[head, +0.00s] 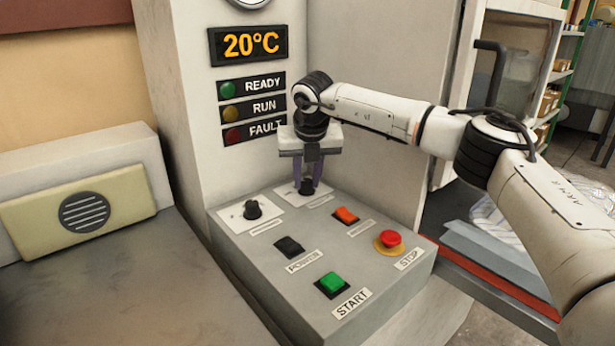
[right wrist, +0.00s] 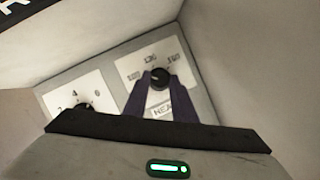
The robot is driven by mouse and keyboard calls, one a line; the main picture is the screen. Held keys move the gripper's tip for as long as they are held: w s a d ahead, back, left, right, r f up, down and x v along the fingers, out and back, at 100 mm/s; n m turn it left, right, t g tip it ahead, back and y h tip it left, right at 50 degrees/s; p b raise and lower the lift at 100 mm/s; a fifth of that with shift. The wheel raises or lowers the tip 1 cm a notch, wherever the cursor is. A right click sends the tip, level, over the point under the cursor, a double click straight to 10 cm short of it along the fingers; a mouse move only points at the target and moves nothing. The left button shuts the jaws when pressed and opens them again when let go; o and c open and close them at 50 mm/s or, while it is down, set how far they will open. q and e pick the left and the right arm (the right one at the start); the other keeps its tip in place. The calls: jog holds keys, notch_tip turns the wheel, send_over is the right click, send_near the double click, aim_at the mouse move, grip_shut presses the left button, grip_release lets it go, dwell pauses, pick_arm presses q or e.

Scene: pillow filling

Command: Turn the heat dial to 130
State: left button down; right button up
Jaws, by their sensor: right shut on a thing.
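The heat dial (head: 306,187) is a small black knob on a white plate at the back of the grey control panel (head: 232,250). My right gripper (head: 307,183) points down over it, its purple fingers shut on the knob. In the right wrist view the dial (right wrist: 160,76) sits between the fingertips (right wrist: 161,84), with blurred numbers around it. I cannot read which number the knob points at. The temperature display (head: 251,45) reads 20°C. My left gripper is in no view.
A second black dial (head: 253,209) stands left of the heat dial. Nearer are a black power switch (head: 289,246), an orange button (head: 346,215), a green start button (head: 332,283) and a red stop button (head: 390,239). Status lamps (head: 229,112) are on the wall behind.

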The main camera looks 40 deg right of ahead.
jog(key=m, duration=0.1)
jog(key=m+h, duration=0.1)
jog(key=shift+w+a+r+m+g+p, duration=0.1)
jog(key=shift+w+a+m+g+p, duration=0.05)
jog(key=shift+m+g+p, duration=0.2)
jog(key=m+p, duration=0.1)
jog(key=m, duration=0.2)
jog(key=shift+g+h, duration=0.35)
jog(key=shift+h, duration=0.05)
jog(key=m+g+p, duration=0.1)
jog(key=m, duration=0.1)
jog(key=shift+w+a+m+p, duration=0.1)
jog(key=shift+w+m+p, duration=0.05)
jog(key=shift+m+p, duration=0.2)
jog(key=shift+m+g+h+p, duration=0.3)
jog(key=shift+m+p, duration=0.1)
jog(key=shift+m, duration=0.4)
jog(key=shift+w, duration=0.1)
jog(key=o, duration=1)
jog(key=shift+o, duration=0.2)
